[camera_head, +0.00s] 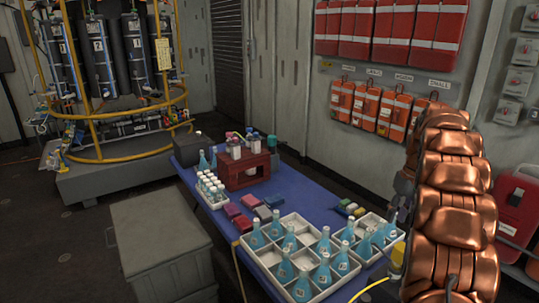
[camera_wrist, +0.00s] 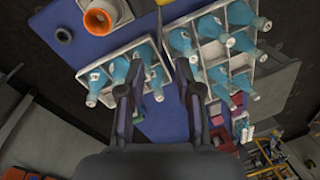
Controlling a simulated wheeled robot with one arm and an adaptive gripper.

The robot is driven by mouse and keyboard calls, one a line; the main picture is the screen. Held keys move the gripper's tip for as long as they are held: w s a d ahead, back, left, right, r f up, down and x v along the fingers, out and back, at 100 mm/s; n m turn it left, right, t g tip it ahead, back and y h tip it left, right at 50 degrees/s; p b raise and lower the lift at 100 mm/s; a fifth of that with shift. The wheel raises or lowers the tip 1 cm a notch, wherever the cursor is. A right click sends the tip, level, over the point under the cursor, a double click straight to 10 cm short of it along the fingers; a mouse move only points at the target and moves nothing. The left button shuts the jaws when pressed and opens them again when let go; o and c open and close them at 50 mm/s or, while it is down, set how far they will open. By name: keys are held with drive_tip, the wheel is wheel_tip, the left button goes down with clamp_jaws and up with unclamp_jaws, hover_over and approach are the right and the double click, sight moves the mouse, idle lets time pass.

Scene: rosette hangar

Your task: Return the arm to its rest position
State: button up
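My copper-coloured arm rises at the right side of the head view, beside the blue table (camera_head: 290,195). My gripper (camera_wrist: 158,78) shows in the wrist view with its two dark fingers apart and nothing held between them. It is over the table, with trays of blue bottles beyond and below the fingers. In the head view the gripper is mostly hidden by the arm.
Two white divided trays, one nearer (camera_head: 262,262) and one at right (camera_head: 392,262), hold several blue bottles. A red rack (camera_head: 240,176) and a vial tray (camera_head: 211,204) stand farther back. A grey crate (camera_head: 160,235) stands left of the table; red bags (camera_head: 390,32) hang on the wall.

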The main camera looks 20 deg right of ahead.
drive_tip(key=s+a+r, duration=0.2)
drive_tip(key=s+a, duration=0.1)
drive_tip(key=a, duration=0.5)
drive_tip(key=s+a+r+g, duration=0.1)
drive_tip(key=s+a, duration=0.2)
drive_tip(key=a, duration=0.5)
drive_tip(key=s+a+r, duration=0.2)
drive_tip(key=s+a, duration=0.1)
drive_tip(key=a, duration=0.5)
drive_tip(key=s+a+f+h, duration=0.1)
drive_tip(key=s+a+f, duration=0.2)
drive_tip(key=s+a, duration=0.4)
drive_tip(key=s+a+f+g, duration=0.1)
drive_tip(key=s+a+f, duration=0.2)
drive_tip(key=s, duration=1.1)
drive_tip(key=a, duration=0.3)
drive_tip(key=shift+s+a+n+h, duration=0.3)
drive_tip(key=shift+a+n+h, duration=0.05)
drive_tip(key=shift+n+h, duration=0.05)
